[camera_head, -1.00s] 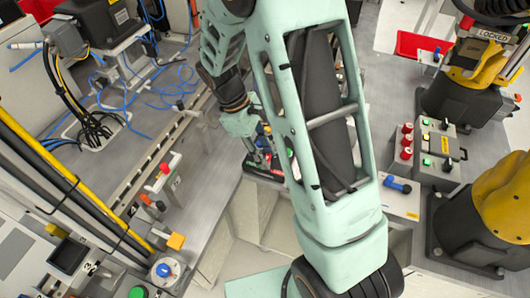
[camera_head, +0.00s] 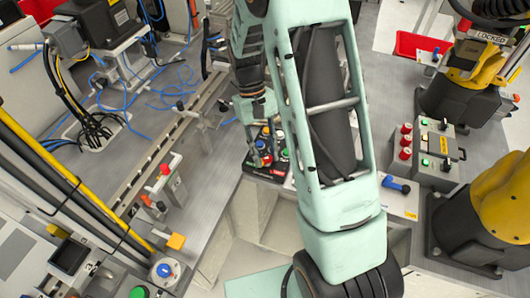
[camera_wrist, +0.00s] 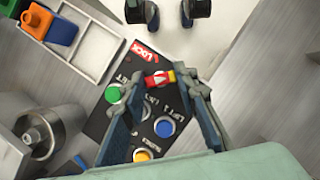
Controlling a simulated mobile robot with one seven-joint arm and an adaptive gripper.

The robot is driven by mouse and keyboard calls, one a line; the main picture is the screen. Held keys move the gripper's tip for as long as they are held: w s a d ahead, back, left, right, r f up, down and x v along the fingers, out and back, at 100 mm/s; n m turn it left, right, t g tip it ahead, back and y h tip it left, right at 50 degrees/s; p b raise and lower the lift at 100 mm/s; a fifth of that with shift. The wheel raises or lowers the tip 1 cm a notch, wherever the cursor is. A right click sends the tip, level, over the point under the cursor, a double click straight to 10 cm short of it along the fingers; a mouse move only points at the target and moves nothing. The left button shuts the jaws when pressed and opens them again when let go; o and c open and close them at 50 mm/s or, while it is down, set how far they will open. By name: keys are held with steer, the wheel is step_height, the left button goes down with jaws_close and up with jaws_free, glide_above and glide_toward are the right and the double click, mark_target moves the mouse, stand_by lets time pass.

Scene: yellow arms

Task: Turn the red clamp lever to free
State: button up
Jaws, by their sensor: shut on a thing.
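The black control panel (camera_wrist: 107,68) carries several coloured buttons and a red LOCK label (camera_wrist: 145,52) along its upper edge. My gripper (camera_wrist: 159,83) is over it in the wrist view. A short red lever (camera_wrist: 155,80) with a white mark and a yellow end lies between the fingertips, and the gripper is shut on it. The fingers hide part of the panel's lettering, and I cannot read a free mark. In the head view the panel (camera_head: 264,172) stands at the bench's end, with my gripper (camera_head: 264,150) over it and the lever not clear.
A green button (camera_wrist: 113,94) and a blue button (camera_wrist: 165,128) sit close to the fingers. A tray with coloured blocks (camera_wrist: 62,30) and a metal cylinder (camera_wrist: 38,135) stand left of the panel. A red-handled clamp (camera_head: 164,169) stands on the bench rail.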

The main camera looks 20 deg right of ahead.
steer(key=shift+m, duration=0.4)
steer(key=o, duration=1.2)
steer(key=shift+c, duration=0.2)
steer(key=v, duration=1.2)
steer(key=shift+d, duration=0.1)
